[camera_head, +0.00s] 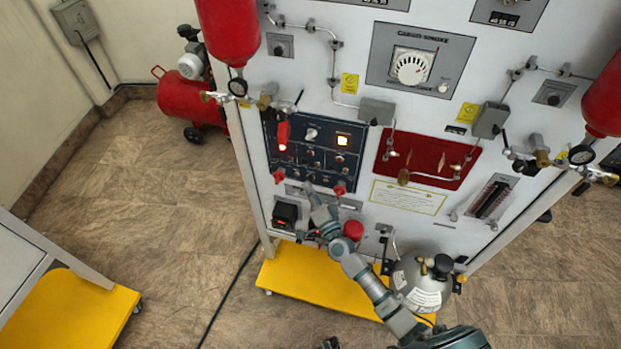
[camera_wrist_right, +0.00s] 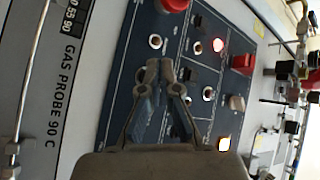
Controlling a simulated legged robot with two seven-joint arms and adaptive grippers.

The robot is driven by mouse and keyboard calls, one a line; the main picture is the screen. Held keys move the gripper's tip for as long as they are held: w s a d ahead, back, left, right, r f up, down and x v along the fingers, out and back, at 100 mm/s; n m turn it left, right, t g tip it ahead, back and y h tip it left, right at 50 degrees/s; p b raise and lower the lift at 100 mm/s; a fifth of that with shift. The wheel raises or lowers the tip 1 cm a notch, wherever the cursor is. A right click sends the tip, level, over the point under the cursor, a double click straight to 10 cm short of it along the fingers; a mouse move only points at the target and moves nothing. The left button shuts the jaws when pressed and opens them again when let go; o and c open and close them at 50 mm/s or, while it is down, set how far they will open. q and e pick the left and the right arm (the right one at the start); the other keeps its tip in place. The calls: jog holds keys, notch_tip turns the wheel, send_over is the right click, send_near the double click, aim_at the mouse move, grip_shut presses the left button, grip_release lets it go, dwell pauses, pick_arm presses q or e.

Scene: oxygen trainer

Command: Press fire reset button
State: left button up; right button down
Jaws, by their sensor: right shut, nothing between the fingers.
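A dark blue control panel (camera_head: 318,155) sits at the lower left of the white trainer board. It carries toggle switches, red knobs, a lit red lamp (camera_head: 283,147) and a lit amber-white button (camera_head: 342,140). No label is legible, so I cannot tell which control is the fire reset button. My right gripper (camera_head: 309,187) is shut and empty at the panel's lower edge. In the right wrist view its fingertips (camera_wrist_right: 161,68) lie over the dark panel (camera_wrist_right: 140,55), near small switches; contact cannot be told. The lit button (camera_wrist_right: 224,143) shows right of the fingers. My left gripper does not show.
A red plate (camera_head: 425,158) with fittings is right of the panel. Red tanks (camera_head: 228,30) hang on both sides of the board. A grey cylinder (camera_head: 420,283) stands on the yellow base (camera_head: 305,275) beside my right forearm. The floor at left is mostly clear.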

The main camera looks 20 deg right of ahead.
jog(key=shift+w+d, duration=0.1)
jog(key=shift+w+d+r, duration=0.1)
jog(key=shift+w+d, duration=0.05)
jog(key=shift+w, duration=0.05)
jog(key=shift+w+d, duration=0.25)
jog(key=shift+w, duration=0.05)
dwell(1.0)
jog(key=shift+a, duration=0.1)
jog(key=shift+s+a, duration=0.4)
jog(key=shift+s, duration=0.3)
jog(key=s+a+p, duration=0.1)
jog(key=s, duration=0.1)
jog(key=s+a+p, duration=0.1)
jog(key=s, duration=0.1)
jog(key=shift+a, duration=0.4)
